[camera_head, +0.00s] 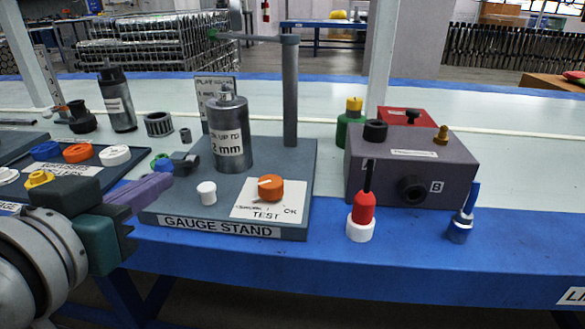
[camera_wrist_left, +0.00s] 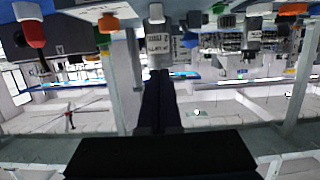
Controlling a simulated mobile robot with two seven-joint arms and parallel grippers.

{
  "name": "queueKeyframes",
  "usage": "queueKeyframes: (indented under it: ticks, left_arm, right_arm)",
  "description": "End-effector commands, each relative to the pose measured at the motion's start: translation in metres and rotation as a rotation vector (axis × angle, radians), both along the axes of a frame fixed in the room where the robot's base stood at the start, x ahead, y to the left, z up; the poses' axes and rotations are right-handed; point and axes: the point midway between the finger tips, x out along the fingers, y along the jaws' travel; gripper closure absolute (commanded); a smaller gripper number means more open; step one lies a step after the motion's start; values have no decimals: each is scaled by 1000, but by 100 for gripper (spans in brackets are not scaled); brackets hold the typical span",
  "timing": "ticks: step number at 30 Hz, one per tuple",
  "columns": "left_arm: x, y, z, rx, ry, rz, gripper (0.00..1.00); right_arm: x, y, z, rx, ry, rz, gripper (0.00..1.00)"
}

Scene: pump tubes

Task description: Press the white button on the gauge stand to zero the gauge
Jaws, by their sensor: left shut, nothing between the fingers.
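The white button (camera_head: 207,193) is a small round cap standing near the front left of the gauge stand (camera_head: 299,205). It also shows in the upside-down left wrist view (camera_wrist_left: 155,12). My left gripper (camera_head: 165,184) comes in from the left with its purple fingers shut and empty. Its tips are to the left of the button, apart from it in the picture; their height above the stand is hard to judge. In the left wrist view the dark fingers (camera_wrist_left: 160,78) point up the picture toward the button. My right gripper is not in view.
An orange knob (camera_head: 270,187) sits right of the button. A grey cylinder (camera_head: 230,135) and a tall post (camera_head: 290,95) stand behind. A small blue and green fitting (camera_head: 162,163) is near the fingers. A purple box (camera_head: 410,170) stands right.

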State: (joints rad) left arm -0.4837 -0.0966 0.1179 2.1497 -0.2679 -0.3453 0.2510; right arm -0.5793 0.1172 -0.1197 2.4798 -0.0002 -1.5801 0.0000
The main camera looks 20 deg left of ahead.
Motion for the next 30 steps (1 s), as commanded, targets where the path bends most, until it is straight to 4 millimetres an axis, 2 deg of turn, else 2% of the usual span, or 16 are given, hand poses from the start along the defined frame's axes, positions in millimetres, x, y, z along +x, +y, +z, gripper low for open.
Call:
queueKeyframes:
  ticks: [10,14,17,29,30]
  left_arm:
    - [0,0,0,1,-3,0,100]
    - [7,1,-2,1,-5,-1,100]
    - [18,4,-6,0,-6,-1,100]
    - [97,23,-28,2,-7,0,100]
    - [96,23,-38,-1,0,0,100]
  right_arm:
    - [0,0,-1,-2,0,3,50]
    - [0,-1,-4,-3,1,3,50]
    - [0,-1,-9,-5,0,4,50]
    - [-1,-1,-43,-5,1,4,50]
    - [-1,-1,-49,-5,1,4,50]
